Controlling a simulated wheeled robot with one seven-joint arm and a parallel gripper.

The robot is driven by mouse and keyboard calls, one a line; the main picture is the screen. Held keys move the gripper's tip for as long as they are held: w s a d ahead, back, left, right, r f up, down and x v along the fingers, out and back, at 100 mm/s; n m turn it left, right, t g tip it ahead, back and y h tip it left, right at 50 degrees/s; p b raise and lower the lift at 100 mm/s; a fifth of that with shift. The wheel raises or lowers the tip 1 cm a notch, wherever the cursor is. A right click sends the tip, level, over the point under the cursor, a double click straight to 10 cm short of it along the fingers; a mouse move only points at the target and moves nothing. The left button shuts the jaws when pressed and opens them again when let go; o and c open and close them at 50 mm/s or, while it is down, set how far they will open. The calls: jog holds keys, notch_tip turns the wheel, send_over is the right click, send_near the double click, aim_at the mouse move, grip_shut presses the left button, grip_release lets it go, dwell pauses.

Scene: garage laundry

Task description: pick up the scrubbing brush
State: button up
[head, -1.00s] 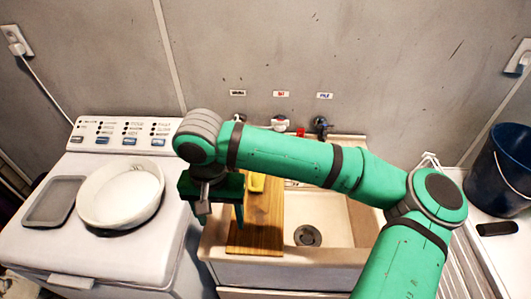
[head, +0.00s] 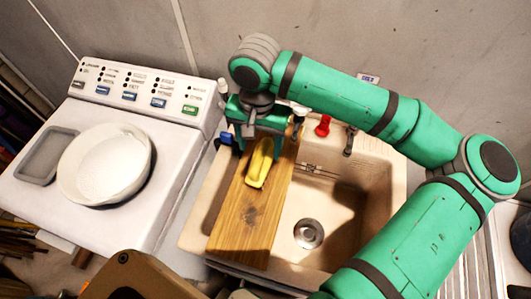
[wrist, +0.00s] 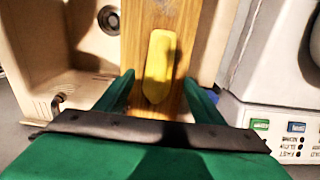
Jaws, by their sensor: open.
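The scrubbing brush appears as a yellow, elongated piece (head: 260,163) lying lengthwise on a wooden board (head: 236,222) across the sink. In the wrist view the yellow brush (wrist: 158,62) lies between and just beyond my fingers; its bristles are not visible. My green gripper (head: 259,143) is over the far part of the board, at the brush's far end in the head view. In the wrist view its open fingers (wrist: 158,84) straddle the line of the brush, with nothing held. I cannot tell how high the fingers are above the board.
The sink basin (head: 338,222) with its drain (head: 309,233) is open right of the board. Taps, one with a red handle (head: 323,125), stand along the back wall. A washing machine (head: 172,150) with a white bowl (head: 104,165) on top is at left.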

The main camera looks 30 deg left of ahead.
aim_at(259, 154)
notch_tip(259, 154, down, 4)
jog(key=shift+s+r, duration=0.1)
jog(key=shift+r, duration=0.15)
jog(key=shift+f, duration=2.55)
jog(key=c, duration=1.1)
